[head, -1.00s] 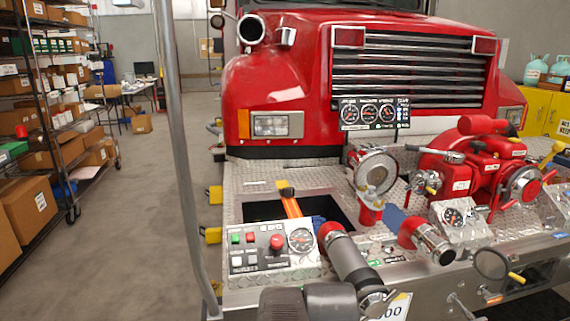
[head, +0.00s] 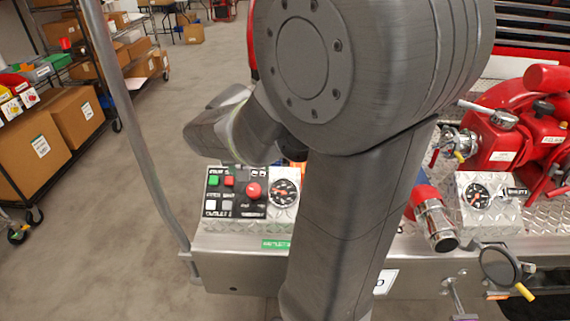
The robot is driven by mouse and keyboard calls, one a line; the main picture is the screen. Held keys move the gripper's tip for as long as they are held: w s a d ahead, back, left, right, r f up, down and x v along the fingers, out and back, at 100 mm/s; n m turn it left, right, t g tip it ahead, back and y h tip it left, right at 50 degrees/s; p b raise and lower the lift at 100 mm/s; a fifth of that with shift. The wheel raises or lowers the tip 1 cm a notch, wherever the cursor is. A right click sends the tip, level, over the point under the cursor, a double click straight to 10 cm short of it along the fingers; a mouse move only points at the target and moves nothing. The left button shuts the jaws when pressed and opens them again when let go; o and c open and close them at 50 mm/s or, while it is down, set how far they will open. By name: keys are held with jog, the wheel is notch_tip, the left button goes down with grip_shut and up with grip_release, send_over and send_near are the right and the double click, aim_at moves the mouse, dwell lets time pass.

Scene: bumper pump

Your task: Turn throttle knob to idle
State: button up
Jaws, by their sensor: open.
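A control panel (head: 222,229) sits on the left end of the truck's bumper. It carries green, red and white buttons, a round red knob (head: 253,189) and a dial gauge (head: 284,192). The panel's labels are too small to read, so I cannot tell whether the red knob is the throttle or what setting it is at. My grey arm fills the middle of the view, and its wrist end reaches left above and behind the panel. My gripper's fingers do not show.
A grey upright pole stands left of the panel. A capped pipe outlet (head: 435,220), a second gauge box (head: 489,204) and a red pump (head: 520,140) are on the bumper to the right. Shelves with boxes (head: 82,117) stand at left. The floor (head: 100,240) between is clear.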

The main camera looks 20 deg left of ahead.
aim_at(253, 188)
jog(key=x, duration=0.9)
jog(key=a+x, duration=0.1)
jog(key=x, duration=0.3)
jog(key=shift+w+f+b, duration=0.15)
jog(key=shift+w+b, duration=0.15)
jog(key=shift+b, duration=0.05)
jog(key=c, duration=1)
